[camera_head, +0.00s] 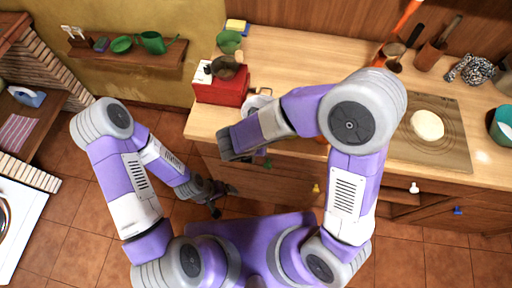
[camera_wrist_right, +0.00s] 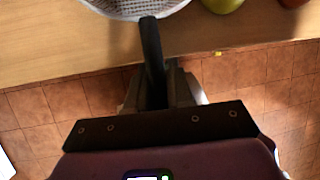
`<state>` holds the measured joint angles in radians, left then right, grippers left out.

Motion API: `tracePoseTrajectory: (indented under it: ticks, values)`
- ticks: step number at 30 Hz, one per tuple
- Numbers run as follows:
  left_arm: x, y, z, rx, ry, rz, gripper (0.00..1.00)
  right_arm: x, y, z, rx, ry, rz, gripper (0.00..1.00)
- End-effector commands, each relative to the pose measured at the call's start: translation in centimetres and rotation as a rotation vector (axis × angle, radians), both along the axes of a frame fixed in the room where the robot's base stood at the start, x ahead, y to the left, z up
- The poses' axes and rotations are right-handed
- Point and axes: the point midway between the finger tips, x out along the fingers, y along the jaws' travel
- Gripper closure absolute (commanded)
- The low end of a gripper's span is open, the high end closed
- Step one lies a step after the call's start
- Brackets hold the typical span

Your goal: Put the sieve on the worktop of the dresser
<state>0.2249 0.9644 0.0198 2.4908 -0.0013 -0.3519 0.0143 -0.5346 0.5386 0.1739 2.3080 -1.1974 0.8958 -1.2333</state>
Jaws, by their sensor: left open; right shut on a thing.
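The sieve (camera_wrist_right: 138,8) shows in the right wrist view as a round mesh with a pale rim, partly cut off at the top, with a black handle (camera_wrist_right: 152,48). My right gripper (camera_wrist_right: 160,95) is shut on that handle. In the head view the sieve (camera_head: 258,101) is mostly hidden behind my right arm. It lies over the front left part of the wooden worktop (camera_head: 300,52); I cannot tell whether it touches. My left gripper (camera_head: 222,199) is open and empty, low over the floor in front of the dresser.
A red box (camera_head: 222,92) with green and dark items by it stands at the worktop's left end. A board with a pale round thing (camera_head: 427,125), utensils and a patterned cloth (camera_head: 470,69) are at the right. The back middle of the worktop is clear. A wall shelf (camera_head: 130,57) is at left.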

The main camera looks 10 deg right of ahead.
Motion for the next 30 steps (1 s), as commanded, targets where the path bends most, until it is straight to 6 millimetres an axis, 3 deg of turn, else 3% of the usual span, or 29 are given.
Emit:
tracePoseTrajectory:
  ticks: [1, 11, 12, 16, 26, 30]
  values:
    - [0.0, 0.0, -0.4, 0.000, 0.000, 0.000, 0.07, 0.0, 0.0, -0.7, -0.001, 0.000, 0.000, 1.00]
    - [0.0, 0.0, -0.5, 0.000, 0.000, 0.000, 0.07, 0.0, 0.0, -0.9, 0.001, -0.001, -0.002, 1.00]
    - [0.0, 0.0, -0.4, 0.000, 0.000, 0.000, 0.07, 0.0, 0.0, -0.8, 0.001, -0.001, -0.002, 0.75]
    - [0.0, 0.0, -0.4, 0.000, 0.000, 0.000, 0.07, 0.0, 0.0, -0.8, 0.001, -0.001, -0.002, 0.55]
    - [0.0, 0.0, -0.2, 0.000, 0.000, 0.000, 0.07, 0.0, 0.0, -0.5, 0.001, -0.001, -0.002, 0.54]
    - [0.0, 0.0, 0.5, 0.000, 0.000, 0.000, 0.07, -0.4, 0.5, 1.0, 0.003, -0.004, 0.001, 0.54]
